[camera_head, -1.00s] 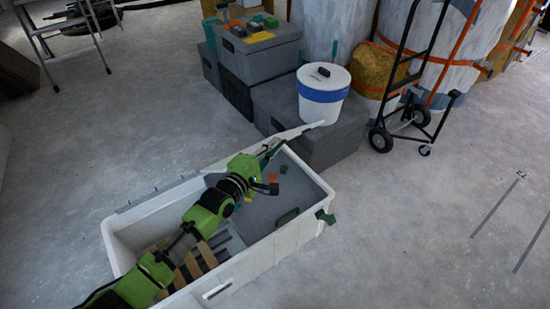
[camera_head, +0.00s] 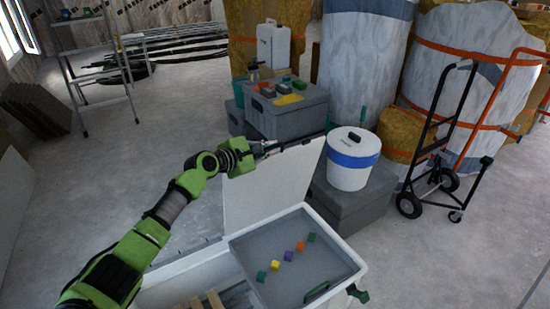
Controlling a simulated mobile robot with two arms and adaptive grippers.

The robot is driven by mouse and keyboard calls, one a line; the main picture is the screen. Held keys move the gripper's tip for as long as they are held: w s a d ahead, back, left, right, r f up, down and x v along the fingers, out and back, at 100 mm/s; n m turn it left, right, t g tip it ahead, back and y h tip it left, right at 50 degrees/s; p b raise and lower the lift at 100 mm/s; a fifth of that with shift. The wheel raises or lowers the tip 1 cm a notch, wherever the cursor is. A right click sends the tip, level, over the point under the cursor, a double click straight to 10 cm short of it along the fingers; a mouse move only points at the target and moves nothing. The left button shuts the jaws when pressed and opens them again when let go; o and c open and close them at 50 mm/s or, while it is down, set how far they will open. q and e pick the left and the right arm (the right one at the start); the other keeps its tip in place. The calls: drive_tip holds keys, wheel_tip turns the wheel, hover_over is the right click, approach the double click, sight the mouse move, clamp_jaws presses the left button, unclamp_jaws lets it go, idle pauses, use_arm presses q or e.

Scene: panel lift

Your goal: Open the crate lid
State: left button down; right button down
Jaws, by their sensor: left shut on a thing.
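The crate is a white, open-topped box (camera_head: 345,252) at the bottom centre, with a grey tray (camera_head: 300,275) inside that bears several small coloured cubes. Its white lid (camera_head: 265,190) stands raised along the crate's back side, broad face showing. My left gripper (camera_head: 268,148) is shut on the lid at its upper left edge; the fingertips are small and partly hard to make out. My right gripper is not in view.
Grey boxes (camera_head: 285,112) stand behind the lid, close to it. A white bucket with a blue band (camera_head: 352,158) sits on a low grey box right of the lid. A hand truck (camera_head: 435,150) stands at right.

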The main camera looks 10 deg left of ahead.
use_arm(q)
drive_tip(key=shift+w+a, duration=0.25)
drive_tip(key=shift+w, duration=0.05)
drive_tip(key=shift+w+a, duration=0.15)
